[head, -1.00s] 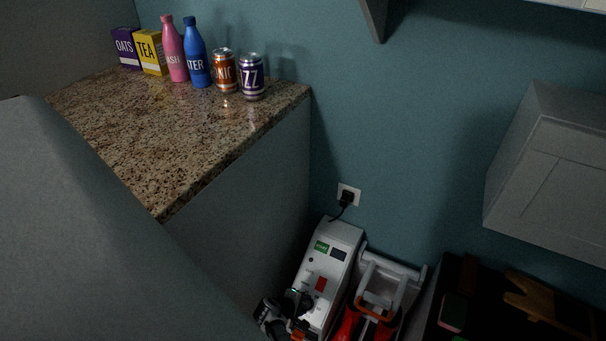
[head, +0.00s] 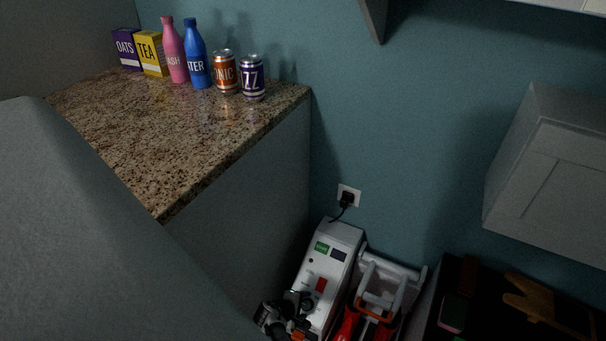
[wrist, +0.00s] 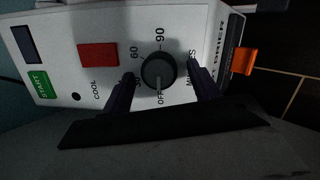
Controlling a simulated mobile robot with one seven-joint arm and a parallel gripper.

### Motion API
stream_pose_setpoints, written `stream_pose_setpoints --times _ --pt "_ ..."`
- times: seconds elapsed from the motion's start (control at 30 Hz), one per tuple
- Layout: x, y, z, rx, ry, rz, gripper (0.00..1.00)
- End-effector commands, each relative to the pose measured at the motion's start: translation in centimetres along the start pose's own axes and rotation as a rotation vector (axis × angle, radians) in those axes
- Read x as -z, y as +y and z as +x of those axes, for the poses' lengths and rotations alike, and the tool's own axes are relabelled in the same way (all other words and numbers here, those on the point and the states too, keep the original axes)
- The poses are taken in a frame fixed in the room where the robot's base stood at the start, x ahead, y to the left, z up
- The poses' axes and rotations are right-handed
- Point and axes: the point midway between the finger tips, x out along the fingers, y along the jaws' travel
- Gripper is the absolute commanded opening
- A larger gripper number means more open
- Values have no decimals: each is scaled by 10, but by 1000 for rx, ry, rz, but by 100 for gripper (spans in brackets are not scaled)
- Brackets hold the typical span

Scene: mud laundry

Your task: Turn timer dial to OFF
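The timer dial (wrist: 158,71) is a round dark grey knob on the white dryer panel (wrist: 75,20). In the wrist view it has OFF printed below it, 60 to its left and 90 above. A pale line on the knob runs down towards OFF, though the dim light makes its exact setting hard to read. My gripper (wrist: 160,68) is open, with one dark finger on each side of the dial and gaps visible between. In the head view my gripper (head: 303,301) is over the lower panel (head: 337,240) and hides the dial.
The panel also has a red switch (wrist: 98,54), a green START label (wrist: 39,84) and a dark display (wrist: 25,43). A granite counter (head: 150,140) with bottles, cans and boxes stands at left. A red and white object (head: 378,290) is right of the dryer.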

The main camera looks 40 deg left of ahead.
Motion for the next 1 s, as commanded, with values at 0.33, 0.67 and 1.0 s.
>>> stream_pose_setpoints --times 0.33,0.67,1.0 --pt "0 0 -5 0 1 1 60" --pt "0 0 -66 1 3 2 60" --pt "0 0 -127 -1 2 1 60"
